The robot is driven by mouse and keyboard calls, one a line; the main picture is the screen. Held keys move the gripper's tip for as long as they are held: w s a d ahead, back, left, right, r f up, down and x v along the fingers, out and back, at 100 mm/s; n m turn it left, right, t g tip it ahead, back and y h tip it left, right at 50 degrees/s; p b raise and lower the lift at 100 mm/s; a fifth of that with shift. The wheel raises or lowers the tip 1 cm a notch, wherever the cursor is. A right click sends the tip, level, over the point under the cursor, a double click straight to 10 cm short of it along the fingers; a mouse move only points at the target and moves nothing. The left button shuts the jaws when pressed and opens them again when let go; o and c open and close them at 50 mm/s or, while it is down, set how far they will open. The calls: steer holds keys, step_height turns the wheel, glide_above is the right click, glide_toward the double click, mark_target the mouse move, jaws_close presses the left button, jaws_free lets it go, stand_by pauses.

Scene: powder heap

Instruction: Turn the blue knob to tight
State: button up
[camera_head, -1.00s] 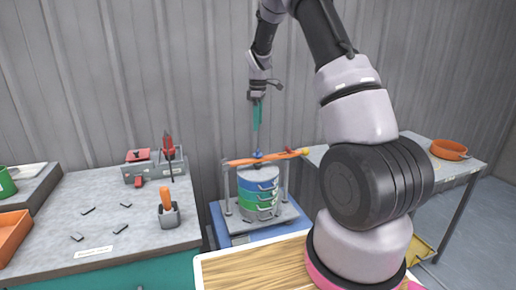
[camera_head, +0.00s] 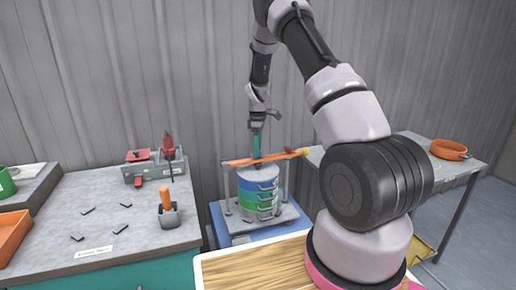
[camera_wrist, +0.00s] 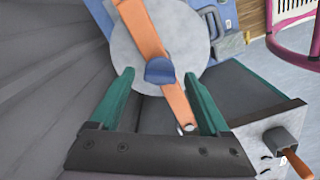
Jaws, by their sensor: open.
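The blue knob (camera_wrist: 160,71) sits on the orange bar (camera_wrist: 147,30) above the round lid (camera_wrist: 122,45) of the stacked sieves, in the wrist view. My gripper (camera_wrist: 160,82) is open, with one green finger on each side of the knob and a gap to both. In the head view my gripper (camera_head: 257,148) points down at the middle of the orange bar (camera_head: 240,161), and its fingers hide the knob. The stack of grey, blue and green sieves (camera_head: 258,196) stands below the bar. I cannot tell whether the fingertips reach down to the knob's level.
The shaker base (camera_head: 285,214) stands on a blue platform. A grey bench (camera_head: 100,215) at left holds an orange-handled tool in a holder (camera_head: 168,213) and a red-topped box (camera_head: 138,155). An orange pan (camera_head: 449,149) lies on the right table.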

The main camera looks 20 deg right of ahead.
steer(key=shift+c, duration=0.3)
jaws_close()
steer(key=shift+m, duration=0.4)
steer(key=m, duration=0.5)
steer(key=shift+m, duration=0.3)
steer(key=m, duration=1.1)
steer(key=shift+a+m, duration=0.1)
steer(key=shift+m, duration=0.3)
steer(key=m, duration=0.5)
steer(key=shift+m, duration=0.3)
